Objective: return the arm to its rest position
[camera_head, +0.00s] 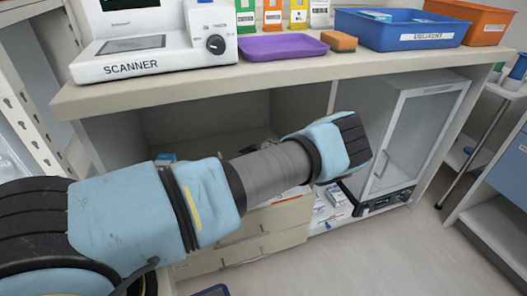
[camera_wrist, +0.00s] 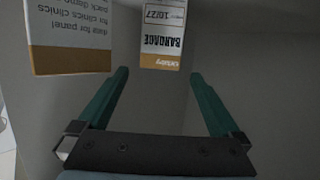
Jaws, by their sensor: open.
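My arm (camera_head: 270,170), light blue with grey and black joints, reaches from the lower left across the front of the counter. Its far black end is near the open bay under the counter top. My gripper does not show in the head view. In the wrist view my gripper (camera_wrist: 159,78) is open, its two teal fingers spread apart with nothing between them. A white and orange box marked BANDAGE (camera_wrist: 162,35) is beyond the fingertips. A second printed box (camera_wrist: 68,40) is at the upper left, apart from the fingers.
The counter edge (camera_head: 300,75) runs above my arm. A scanner (camera_head: 150,50), a purple tray (camera_head: 282,46), a blue bin (camera_head: 400,30) and an orange bin (camera_head: 475,20) stand on top. A glass-door cabinet (camera_head: 415,140) is to the right. Floor at lower right is clear.

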